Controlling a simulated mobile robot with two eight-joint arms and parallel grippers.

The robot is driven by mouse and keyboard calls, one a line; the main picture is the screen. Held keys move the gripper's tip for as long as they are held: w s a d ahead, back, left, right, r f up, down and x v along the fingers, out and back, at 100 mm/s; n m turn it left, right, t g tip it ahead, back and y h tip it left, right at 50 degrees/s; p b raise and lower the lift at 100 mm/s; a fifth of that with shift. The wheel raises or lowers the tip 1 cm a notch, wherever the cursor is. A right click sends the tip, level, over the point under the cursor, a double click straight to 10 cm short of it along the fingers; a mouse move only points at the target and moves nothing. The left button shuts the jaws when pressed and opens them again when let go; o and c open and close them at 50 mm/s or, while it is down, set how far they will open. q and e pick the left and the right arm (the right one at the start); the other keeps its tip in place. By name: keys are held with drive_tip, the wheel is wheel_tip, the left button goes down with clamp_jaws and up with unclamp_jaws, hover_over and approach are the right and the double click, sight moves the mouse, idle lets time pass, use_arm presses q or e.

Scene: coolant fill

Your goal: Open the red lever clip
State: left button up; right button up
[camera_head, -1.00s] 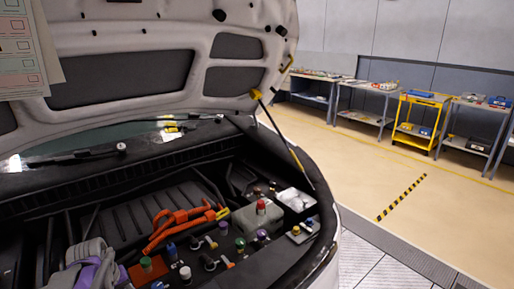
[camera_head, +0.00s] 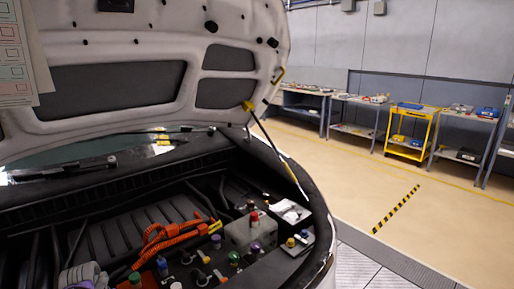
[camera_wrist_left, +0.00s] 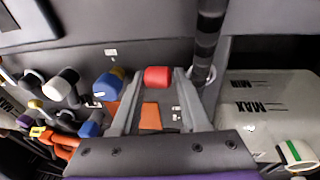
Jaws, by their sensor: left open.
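A red block-shaped part (camera_wrist_left: 157,76), which may be the red lever clip, shows in the left wrist view at the far end of the gap between my fingers. My left gripper (camera_wrist_left: 159,74) is open, with its two grey fingers on either side of this part. I cannot tell whether they touch it. In the head view my left gripper, grey and purple, is only partly visible at the bottom left edge (camera_head: 85,276). A red cap (camera_head: 254,216) stands on a grey box in the engine bay. My right gripper is in neither view.
Orange cables (camera_head: 170,237) and several coloured caps crowd the bay. In the wrist view, blue-ended parts (camera_wrist_left: 105,87) stand left, a black ribbed hose (camera_wrist_left: 208,40) right of the fingers, and a pale MAX-marked tank (camera_wrist_left: 265,110) further right. The raised hood (camera_head: 120,85) hangs above.

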use_arm(q)
drive_tip(key=c, duration=0.5)
drive_tip(key=shift+w+a+r, duration=0.25)
clamp_jaws()
drive_tip(key=shift+w+a+r+p, duration=0.15)
drive_tip(key=shift+w+a+p, duration=0.05)
drive_tip(key=shift+a+p, duration=0.1)
drive_tip(key=shift+w, duration=0.15)
drive_tip(key=shift+w+a+r, duration=0.15)
drive_tip(key=shift+w+r, duration=0.1)
drive_tip(key=shift+w+a, duration=0.1)
drive_tip(key=shift+w, duration=0.25)
drive_tip(key=shift+s, duration=0.1)
drive_tip(key=shift+a, duration=0.1)
drive_tip(key=shift+w+a+r+p, duration=0.2)
drive_tip(key=shift+w+a+p, duration=0.2)
drive_tip(key=shift+w+a, duration=0.05)
